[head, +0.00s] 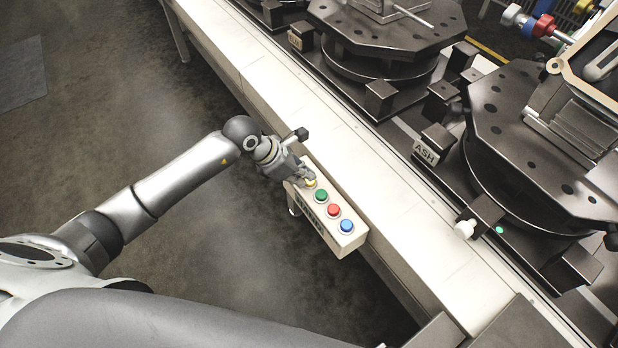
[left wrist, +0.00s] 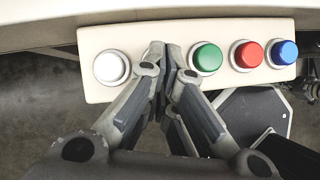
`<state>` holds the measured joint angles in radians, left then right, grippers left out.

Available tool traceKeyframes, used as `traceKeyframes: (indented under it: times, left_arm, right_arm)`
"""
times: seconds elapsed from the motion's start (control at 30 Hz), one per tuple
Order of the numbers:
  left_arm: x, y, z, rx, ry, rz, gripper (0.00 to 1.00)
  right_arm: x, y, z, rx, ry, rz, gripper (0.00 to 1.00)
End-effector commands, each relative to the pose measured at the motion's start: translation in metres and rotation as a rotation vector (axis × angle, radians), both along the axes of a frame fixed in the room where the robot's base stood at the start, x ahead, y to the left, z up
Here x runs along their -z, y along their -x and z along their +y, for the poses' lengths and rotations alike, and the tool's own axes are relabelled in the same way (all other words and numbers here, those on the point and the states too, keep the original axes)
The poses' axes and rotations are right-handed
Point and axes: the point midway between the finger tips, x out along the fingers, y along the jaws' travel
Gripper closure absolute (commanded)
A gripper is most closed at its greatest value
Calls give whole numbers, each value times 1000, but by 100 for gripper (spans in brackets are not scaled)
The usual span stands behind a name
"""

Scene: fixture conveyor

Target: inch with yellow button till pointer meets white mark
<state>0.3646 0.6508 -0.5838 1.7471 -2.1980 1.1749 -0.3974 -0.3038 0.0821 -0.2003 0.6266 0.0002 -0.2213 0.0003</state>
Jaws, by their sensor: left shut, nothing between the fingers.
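A cream button box (head: 345,240) is fixed to the near side of the conveyor. In the left wrist view the shut fingertips (left wrist: 164,50) hide the yellow button, between a white button (left wrist: 111,67) and a green button (left wrist: 207,57). I cannot make out the pointer or the white mark. My right gripper is not in view.
Red (head: 333,210) and blue (head: 346,226) buttons are close to the green one. Beyond the pale conveyor edge (head: 385,225) stand dark turntable fixtures, one by an ASH plate (head: 425,152).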

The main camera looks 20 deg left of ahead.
Motion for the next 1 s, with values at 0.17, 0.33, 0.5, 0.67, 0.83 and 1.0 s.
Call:
traceKeyframes:
  times: [0.17,0.33,0.5,0.67,0.83,1.0]
  left_arm:
    - [-2,0,0,1,0,1,100]
    - [-17,0,0,1,0,0,100]
    - [-35,0,0,0,0,0,100]
    - [-51,0,0,1,0,0,100]
    - [-60,0,0,1,-1,0,100]
    - [-59,0,0,0,0,0,100]
  right_arm:
    - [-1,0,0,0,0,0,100]
    - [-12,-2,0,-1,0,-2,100]
    - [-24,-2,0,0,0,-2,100]
    - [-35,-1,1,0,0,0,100]
    - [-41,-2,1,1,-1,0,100]
    - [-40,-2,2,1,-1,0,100]
